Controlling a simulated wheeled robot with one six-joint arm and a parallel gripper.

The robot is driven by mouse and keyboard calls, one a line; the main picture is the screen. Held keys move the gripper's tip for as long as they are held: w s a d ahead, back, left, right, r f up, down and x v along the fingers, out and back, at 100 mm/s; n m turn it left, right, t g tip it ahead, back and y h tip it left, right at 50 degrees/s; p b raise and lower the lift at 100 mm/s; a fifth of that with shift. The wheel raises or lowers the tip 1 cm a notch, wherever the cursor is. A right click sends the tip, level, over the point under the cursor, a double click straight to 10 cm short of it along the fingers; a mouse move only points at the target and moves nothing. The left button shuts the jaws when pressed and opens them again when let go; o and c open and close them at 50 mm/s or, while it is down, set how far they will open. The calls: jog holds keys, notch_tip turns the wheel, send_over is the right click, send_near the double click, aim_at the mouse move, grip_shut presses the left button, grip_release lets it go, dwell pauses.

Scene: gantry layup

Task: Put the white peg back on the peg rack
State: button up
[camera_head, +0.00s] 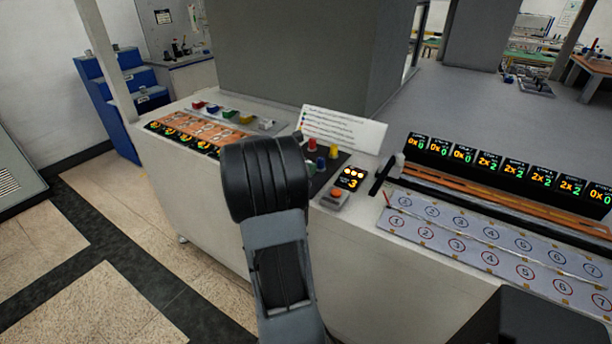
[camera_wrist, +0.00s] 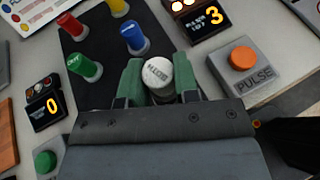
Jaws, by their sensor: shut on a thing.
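The white peg (camera_wrist: 157,73) shows in the wrist view as a round, lettered cap between the green fingers of my gripper (camera_wrist: 158,80), which is shut on it. The black peg rack (camera_wrist: 107,60) lies just beyond and left of the fingers. It bears a red peg (camera_wrist: 71,26), a yellow peg (camera_wrist: 119,7), a blue peg (camera_wrist: 134,37) and a green peg (camera_wrist: 84,66). The fingers hide the peg's lower part, so I cannot tell whether it touches the rack. In the head view my arm hides the gripper and white peg; the rack (camera_head: 341,158) shows partly.
An orange PULSE button (camera_wrist: 243,57) stands right of my gripper. A display reading 3 (camera_wrist: 206,17) is beyond it, and one reading 0 (camera_wrist: 46,106) is at left. A green button (camera_wrist: 45,160) is at lower left. A white sign (camera_head: 343,128) stands behind the rack.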

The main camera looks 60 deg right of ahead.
jog(key=shift+w+d+f, duration=0.1)
jog(key=shift+w+f, duration=0.1)
jog(key=shift+f, duration=1.65)
jog(key=shift+f, duration=0.15)
jog(key=o, duration=0.9)
